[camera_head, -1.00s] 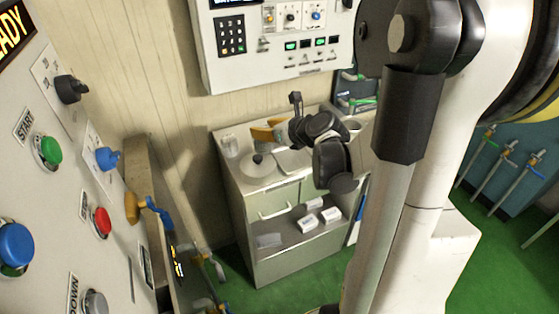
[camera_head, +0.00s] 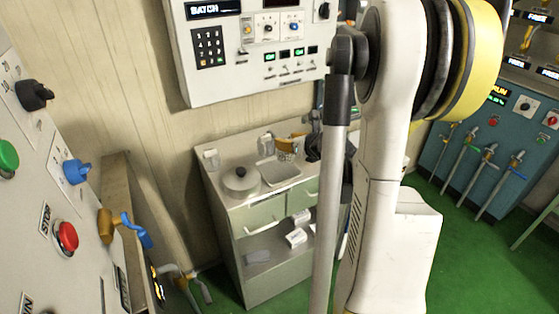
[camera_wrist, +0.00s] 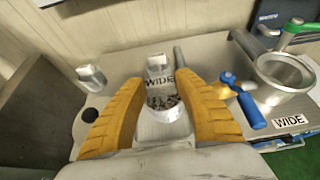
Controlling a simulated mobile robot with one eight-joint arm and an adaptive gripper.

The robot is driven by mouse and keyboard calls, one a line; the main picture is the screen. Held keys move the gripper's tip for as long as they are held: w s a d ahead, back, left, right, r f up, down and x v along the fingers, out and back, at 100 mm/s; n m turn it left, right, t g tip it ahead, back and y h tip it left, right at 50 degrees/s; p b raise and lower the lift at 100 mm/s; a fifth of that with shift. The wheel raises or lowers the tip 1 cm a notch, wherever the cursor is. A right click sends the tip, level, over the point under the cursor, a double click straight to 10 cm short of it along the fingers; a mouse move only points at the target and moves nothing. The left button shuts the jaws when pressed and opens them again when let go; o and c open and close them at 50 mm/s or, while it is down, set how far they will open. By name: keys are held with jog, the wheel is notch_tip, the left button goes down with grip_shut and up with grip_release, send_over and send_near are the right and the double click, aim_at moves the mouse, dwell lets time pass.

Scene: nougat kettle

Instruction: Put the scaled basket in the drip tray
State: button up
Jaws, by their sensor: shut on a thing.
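My gripper (camera_wrist: 161,90) has two yellow fingers, closed on the sides of a small pale basket (camera_wrist: 164,103) with dark bits in it. A pale part lettered WIDE shows just behind or at the basket's upper side; I cannot tell whether it belongs to it. In the head view my gripper (camera_head: 288,143) is at the back of the cabinet top, just behind and right of a shallow pale tray (camera_head: 279,173), likely the drip tray. The basket is small and partly hidden there. Whether it touches anything below is unclear.
A lidded grey pot (camera_head: 240,181) stands left of the tray. A small pale container (camera_wrist: 91,77) stands left of my fingers. A blue-handled tool (camera_wrist: 243,100) and a metal vessel (camera_wrist: 284,77) are at the right. The wall is close behind.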

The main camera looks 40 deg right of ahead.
aim_at(280, 154)
jog(key=shift+w+a+f+b, duration=0.2)
jog(key=shift+w+a+f, duration=0.15)
jog(key=shift+w+f, duration=0.15)
jog(key=shift+w+a+f+b, duration=0.15)
jog(key=shift+w+a+f, duration=0.2)
jog(key=shift+w, duration=0.25)
jog(key=shift+f+b, duration=1.05)
jog(key=shift+f, duration=0.85)
jog(key=shift+f, duration=0.25)
jog(key=o, duration=1.1)
jog(key=shift+r, duration=0.1)
